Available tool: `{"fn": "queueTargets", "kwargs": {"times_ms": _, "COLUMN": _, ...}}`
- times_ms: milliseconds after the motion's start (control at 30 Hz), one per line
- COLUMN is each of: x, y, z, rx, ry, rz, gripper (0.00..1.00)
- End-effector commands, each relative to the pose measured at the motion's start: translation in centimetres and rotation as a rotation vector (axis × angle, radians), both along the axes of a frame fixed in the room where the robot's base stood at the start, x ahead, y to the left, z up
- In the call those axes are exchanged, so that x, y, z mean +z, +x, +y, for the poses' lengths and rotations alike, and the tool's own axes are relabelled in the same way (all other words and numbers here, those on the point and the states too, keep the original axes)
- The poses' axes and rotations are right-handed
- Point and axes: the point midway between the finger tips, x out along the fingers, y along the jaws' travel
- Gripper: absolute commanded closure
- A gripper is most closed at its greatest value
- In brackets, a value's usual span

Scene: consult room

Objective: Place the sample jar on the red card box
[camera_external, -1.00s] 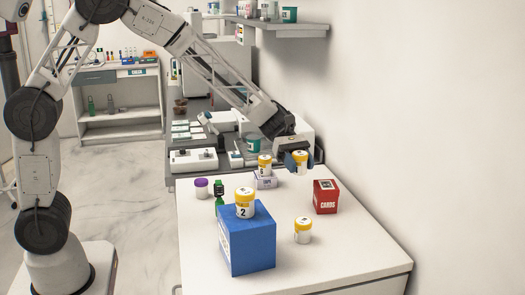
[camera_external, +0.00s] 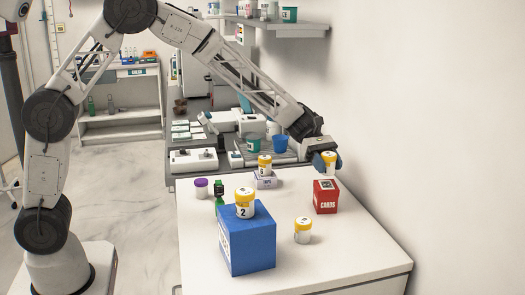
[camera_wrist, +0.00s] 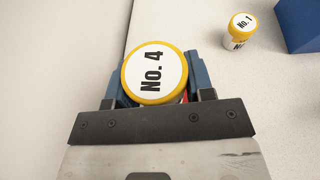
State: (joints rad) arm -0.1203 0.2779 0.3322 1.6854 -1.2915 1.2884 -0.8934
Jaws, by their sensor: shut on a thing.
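My gripper (camera_external: 324,168) is shut on a white sample jar (camera_external: 330,161) with a yellow lid. In the wrist view this jar's lid (camera_wrist: 154,72) reads "No. 4", upright between the blue fingers. The red card box (camera_external: 326,198), marked "CARDS", stands near the table's wall side. The held jar is over the far part of the box top; I cannot tell whether they touch. In the wrist view the jar and gripper hide almost all of the box; only a red sliver shows beside the jar.
A similar jar (camera_external: 303,230) stands on the table (camera_external: 330,262); another (camera_external: 244,202) is on a blue box (camera_external: 247,240), and one (camera_external: 265,164) on a small pale box (camera_external: 265,181). A purple-lidded jar (camera_external: 201,189) is at left. The wall is close on the right.

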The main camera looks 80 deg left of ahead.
Motion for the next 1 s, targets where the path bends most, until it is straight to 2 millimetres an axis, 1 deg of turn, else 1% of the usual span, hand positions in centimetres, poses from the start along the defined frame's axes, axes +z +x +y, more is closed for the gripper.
{"fn": "queueTargets", "kwargs": {"times_ms": 167, "x": -0.2, "y": 0.0, "z": 0.0, "rx": 0.0, "ry": 0.0, "rz": 0.001, "gripper": 0.75}}
{"fn": "queueTargets", "kwargs": {"times_ms": 400, "x": -2.4, "y": 0.0, "z": 0.0, "rx": -0.001, "ry": 0.0, "rz": 0.001, "gripper": 0.75}}
{"fn": "queueTargets", "kwargs": {"times_ms": 533, "x": -3.4, "y": 0.0, "z": 0.0, "rx": 0.0, "ry": 0.0, "rz": 0.0, "gripper": 0.75}}
{"fn": "queueTargets", "kwargs": {"times_ms": 1000, "x": -3.8, "y": 0.0, "z": 0.0, "rx": 0.0, "ry": 0.0, "rz": 0.0, "gripper": 0.75}}
